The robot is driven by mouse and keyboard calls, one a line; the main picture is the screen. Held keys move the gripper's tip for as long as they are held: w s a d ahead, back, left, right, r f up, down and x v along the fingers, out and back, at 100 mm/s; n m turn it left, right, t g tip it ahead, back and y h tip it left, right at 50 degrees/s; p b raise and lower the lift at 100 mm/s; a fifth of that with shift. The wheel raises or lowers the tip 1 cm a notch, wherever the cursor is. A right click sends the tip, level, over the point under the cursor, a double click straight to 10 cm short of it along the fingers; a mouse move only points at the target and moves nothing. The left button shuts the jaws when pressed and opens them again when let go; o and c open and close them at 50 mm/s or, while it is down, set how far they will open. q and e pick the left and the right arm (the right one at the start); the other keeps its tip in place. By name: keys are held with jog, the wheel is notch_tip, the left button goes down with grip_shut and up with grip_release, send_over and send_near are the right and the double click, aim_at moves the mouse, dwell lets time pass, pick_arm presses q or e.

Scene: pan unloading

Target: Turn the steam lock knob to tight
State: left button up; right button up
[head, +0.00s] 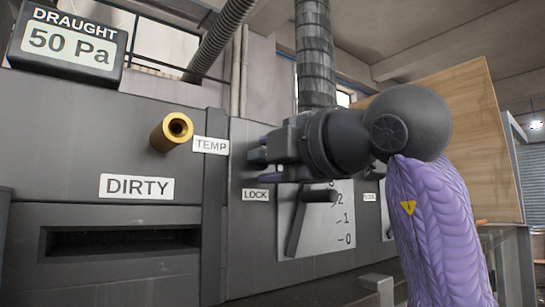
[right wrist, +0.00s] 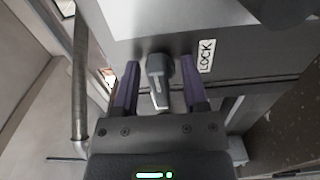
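My right gripper (right wrist: 160,75) is open, with one purple finger on each side of the knob and a gap on both sides. I cannot make out any tight mark. My left gripper is not in view.
A lever (head: 296,222) on a numbered scale plate (head: 325,238) is below my right gripper. A brass tube (head: 172,132) sticks out left of the TEMP label (head: 211,145). A dark slot (head: 120,240) lies under the DIRTY label (head: 137,187). The draught display (head: 68,45) reads 50 Pa.

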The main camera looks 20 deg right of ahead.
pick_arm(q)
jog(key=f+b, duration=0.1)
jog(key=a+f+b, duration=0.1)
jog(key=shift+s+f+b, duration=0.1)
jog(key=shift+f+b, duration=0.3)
pick_arm(e)
jog(key=v, duration=1)
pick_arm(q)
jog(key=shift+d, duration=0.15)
